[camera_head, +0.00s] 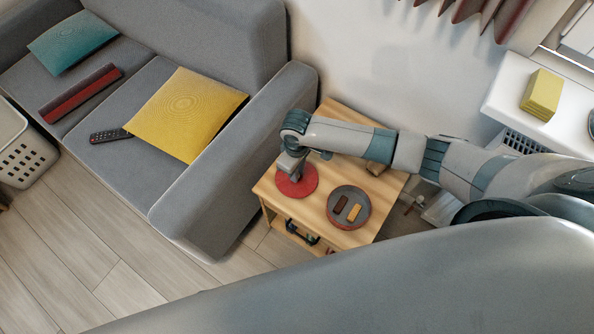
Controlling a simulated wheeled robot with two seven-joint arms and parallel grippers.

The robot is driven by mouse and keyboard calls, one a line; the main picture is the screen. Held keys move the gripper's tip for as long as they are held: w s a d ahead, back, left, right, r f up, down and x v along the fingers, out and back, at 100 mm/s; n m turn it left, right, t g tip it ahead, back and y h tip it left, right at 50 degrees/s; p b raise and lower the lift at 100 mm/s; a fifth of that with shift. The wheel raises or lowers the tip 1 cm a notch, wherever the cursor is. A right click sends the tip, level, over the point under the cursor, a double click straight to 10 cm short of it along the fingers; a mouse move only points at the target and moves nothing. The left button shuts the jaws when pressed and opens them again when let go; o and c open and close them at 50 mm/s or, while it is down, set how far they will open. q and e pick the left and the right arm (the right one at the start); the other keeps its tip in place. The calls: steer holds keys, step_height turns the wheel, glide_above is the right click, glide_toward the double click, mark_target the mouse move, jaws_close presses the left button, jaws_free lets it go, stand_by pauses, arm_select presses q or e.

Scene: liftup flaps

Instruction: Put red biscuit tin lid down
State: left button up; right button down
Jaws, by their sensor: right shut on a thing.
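The red biscuit tin lid (307,184) is a round red disc at the left side of the small wooden table (328,232). My right gripper (291,174) points down over the lid's middle and is shut on it; the fingertips are mostly hidden by the wrist. I cannot tell whether the lid touches the tabletop or is a little above it. The open round tin (349,221) stands to the right of the lid, with a brown biscuit (340,203) and a yellow one (354,212) inside. My left gripper is not in view.
A grey sofa (225,165) with a yellow cushion (187,112) stands left of the table. Dark items show on the table's lower shelf. A white surface with a yellow block (541,95) is at the right. My right forearm crosses the table's back.

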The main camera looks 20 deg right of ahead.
steer(key=shift+f, duration=0.1)
steer(key=c, duration=1.7)
jaws_free()
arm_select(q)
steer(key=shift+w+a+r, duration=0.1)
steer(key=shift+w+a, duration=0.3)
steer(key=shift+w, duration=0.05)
arm_select(e)
steer(key=shift+o, duration=0.2)
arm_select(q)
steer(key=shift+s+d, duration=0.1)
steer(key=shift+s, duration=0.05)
arm_select(e)
steer(key=shift+r, duration=0.55)
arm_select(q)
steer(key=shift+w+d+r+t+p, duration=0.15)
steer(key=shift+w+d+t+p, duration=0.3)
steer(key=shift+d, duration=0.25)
arm_select(e)
step_height(320, 180, up, 11)
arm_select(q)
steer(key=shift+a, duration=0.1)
